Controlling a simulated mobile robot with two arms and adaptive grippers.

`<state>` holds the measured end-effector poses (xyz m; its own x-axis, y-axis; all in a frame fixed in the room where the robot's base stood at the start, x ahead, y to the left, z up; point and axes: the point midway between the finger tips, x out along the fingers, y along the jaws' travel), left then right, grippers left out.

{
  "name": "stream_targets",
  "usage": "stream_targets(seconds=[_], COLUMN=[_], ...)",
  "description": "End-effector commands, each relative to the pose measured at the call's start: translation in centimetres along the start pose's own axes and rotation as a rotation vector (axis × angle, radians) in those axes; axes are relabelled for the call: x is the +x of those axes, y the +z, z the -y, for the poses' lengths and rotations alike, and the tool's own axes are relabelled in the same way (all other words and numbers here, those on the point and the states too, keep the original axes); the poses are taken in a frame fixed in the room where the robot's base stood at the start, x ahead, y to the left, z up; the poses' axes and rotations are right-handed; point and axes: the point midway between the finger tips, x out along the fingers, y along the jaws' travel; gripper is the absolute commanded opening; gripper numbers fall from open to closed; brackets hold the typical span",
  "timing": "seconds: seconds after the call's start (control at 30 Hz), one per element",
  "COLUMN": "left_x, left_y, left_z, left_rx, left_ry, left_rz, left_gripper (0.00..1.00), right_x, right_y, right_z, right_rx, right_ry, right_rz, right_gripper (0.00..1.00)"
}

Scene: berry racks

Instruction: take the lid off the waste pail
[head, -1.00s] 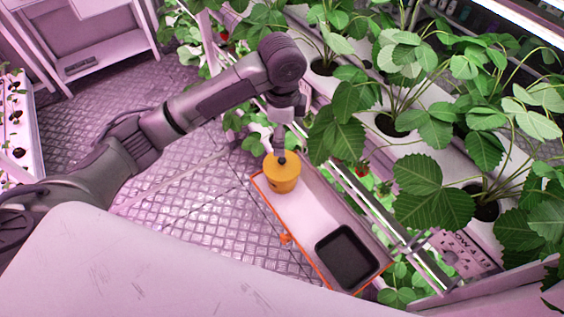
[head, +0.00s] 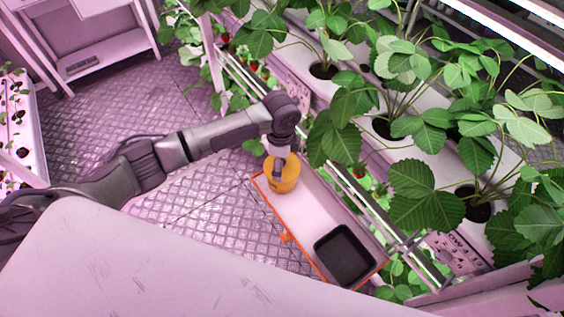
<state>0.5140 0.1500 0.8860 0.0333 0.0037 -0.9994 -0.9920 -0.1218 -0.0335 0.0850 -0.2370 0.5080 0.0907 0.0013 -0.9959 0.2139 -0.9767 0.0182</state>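The waste pail (head: 283,187) is a small yellow-orange tub at the far end of an orange-rimmed tray (head: 306,203). My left arm comes in from the left and bends down over it. My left gripper (head: 279,174) points down at the top of the pail, and its tips overlap the lid area. It is too small to tell whether the fingers are closed on the lid or its knob. The gripper partly hides the lid, and I cannot make out a gap between lid and pail. My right gripper is not in view.
A black square bin (head: 344,256) sits at the near end of the tray. Strawberry plants (head: 425,195) in white gutters crowd the right side, with leaves close to my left wrist. The metal floor (head: 215,210) left of the tray is clear.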

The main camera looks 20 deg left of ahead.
Motion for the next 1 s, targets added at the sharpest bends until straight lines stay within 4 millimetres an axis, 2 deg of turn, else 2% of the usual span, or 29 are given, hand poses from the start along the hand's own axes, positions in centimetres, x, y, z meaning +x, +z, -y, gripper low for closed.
stream_targets(seconds=[0.1,0.3,0.8,0.83,1.0], left_x=[0.74,0.82,0.88,0.91,1.01], left_y=[0.03,0.03,0.06,0.06,0.09], left_z=[-0.03,0.0,-0.07,-0.08,-0.12], left_rx=[0.0,0.0,0.0,0.0,-0.001], left_ry=[0.0,-0.001,0.0,0.001,0.001], left_rz=[0.001,0.001,0.002,0.002,0.003], left_gripper=[1.0,1.0,0.17,0.14,0.13], right_x=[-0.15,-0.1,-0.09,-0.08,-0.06], right_y=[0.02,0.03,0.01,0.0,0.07], right_z=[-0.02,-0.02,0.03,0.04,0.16], right_rx=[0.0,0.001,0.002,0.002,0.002], right_ry=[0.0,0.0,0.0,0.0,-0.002], right_rz=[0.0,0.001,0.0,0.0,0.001], right_gripper=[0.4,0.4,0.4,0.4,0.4])
